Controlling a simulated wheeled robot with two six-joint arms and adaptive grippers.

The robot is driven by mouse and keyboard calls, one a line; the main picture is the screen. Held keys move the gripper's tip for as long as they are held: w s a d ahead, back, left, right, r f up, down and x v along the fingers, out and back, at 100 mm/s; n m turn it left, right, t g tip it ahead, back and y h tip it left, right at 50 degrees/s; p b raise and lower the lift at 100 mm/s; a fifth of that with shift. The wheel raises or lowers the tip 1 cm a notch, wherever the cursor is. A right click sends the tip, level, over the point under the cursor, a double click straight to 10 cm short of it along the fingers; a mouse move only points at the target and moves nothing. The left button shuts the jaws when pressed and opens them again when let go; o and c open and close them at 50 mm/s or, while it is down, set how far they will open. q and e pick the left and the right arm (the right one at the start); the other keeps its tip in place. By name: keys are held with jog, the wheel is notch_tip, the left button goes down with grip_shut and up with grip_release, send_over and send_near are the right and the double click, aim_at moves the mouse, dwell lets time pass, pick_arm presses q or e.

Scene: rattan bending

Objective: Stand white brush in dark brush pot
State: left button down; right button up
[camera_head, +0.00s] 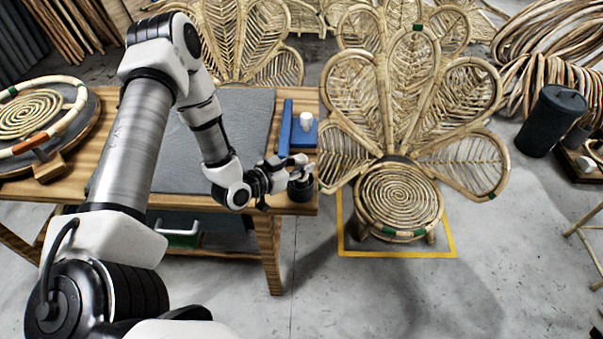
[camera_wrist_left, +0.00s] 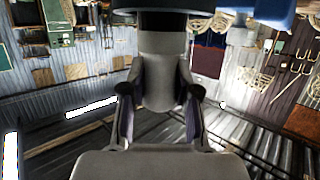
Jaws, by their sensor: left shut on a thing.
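My left gripper (camera_head: 279,176) is at the right end of the wooden table, shut on a pale upright piece that I take for the white brush (camera_head: 298,163). In the left wrist view the pale piece (camera_wrist_left: 158,85) sits between the fingers of the gripper (camera_wrist_left: 160,75). The dark brush pot (camera_head: 302,190) stands at the table's right front corner, directly below the held piece; its dark rim shows at the top of the wrist view (camera_wrist_left: 165,20). The brush's lower end is hidden, so I cannot tell how deep it sits in the pot. My right gripper is out of view.
A blue tray (camera_head: 304,138) with a white cylinder (camera_head: 306,121) and a blue upright bar (camera_head: 286,125) lies behind the gripper. A grey mat (camera_head: 245,115) covers the table middle. A rattan chair (camera_head: 400,200) stands close to the table's right edge (camera_head: 310,208).

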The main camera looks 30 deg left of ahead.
pick_arm(q)
notch_tip(320, 180, down, 2)
jog(key=shift+s+f, duration=0.1)
jog(key=shift+f, duration=0.1)
jog(key=shift+f, duration=0.1)
jog(key=shift+f+b, duration=0.25)
jog(key=shift+b, duration=0.1)
jog(key=c, duration=0.8)
grip_release()
jog(key=shift+c, duration=0.2)
